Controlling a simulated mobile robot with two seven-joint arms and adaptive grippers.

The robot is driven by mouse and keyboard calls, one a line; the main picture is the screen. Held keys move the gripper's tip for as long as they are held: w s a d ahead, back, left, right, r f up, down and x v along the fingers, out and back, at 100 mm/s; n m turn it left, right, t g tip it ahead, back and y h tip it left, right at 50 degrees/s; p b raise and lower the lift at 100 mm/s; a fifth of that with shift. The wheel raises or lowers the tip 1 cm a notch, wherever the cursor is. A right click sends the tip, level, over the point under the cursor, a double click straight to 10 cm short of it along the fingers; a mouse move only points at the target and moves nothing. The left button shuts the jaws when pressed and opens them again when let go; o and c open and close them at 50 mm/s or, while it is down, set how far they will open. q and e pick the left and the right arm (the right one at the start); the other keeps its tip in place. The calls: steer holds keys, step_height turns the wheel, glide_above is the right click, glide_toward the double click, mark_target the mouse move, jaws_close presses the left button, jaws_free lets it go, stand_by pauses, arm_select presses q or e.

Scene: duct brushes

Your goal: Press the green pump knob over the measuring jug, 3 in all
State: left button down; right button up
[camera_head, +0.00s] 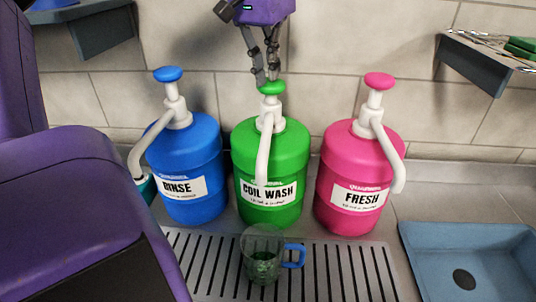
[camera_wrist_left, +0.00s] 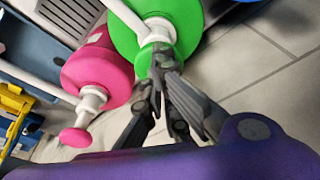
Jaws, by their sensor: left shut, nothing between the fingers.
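The green bottle labelled COIL WASH (camera_head: 272,160) stands between two other pump bottles. Its green pump knob (camera_head: 271,88) sits on a white stem, and the white spout bends down over the front. My left gripper (camera_head: 267,80) is shut and empty, with its fingertips at the top of the green knob; contact looks likely. In the left wrist view the fingertips (camera_wrist_left: 165,60) are close against the knob and partly hide it. The clear measuring jug (camera_head: 262,243) with a blue handle stands below the green bottle's spout and holds some green liquid. My right gripper is not in view.
A blue RINSE bottle (camera_head: 187,175) stands to the left and a pink FRESH bottle (camera_head: 358,180) to the right. The jug stands on a slotted drain grid (camera_head: 335,275). A blue basin (camera_head: 470,260) lies at the right. Shelves (camera_head: 490,55) jut from the tiled wall.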

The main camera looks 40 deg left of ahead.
arm_select(q)
steer(key=shift+r, duration=2.05)
steer(key=shift+r+p, duration=0.3)
steer(key=shift+r, duration=2.6)
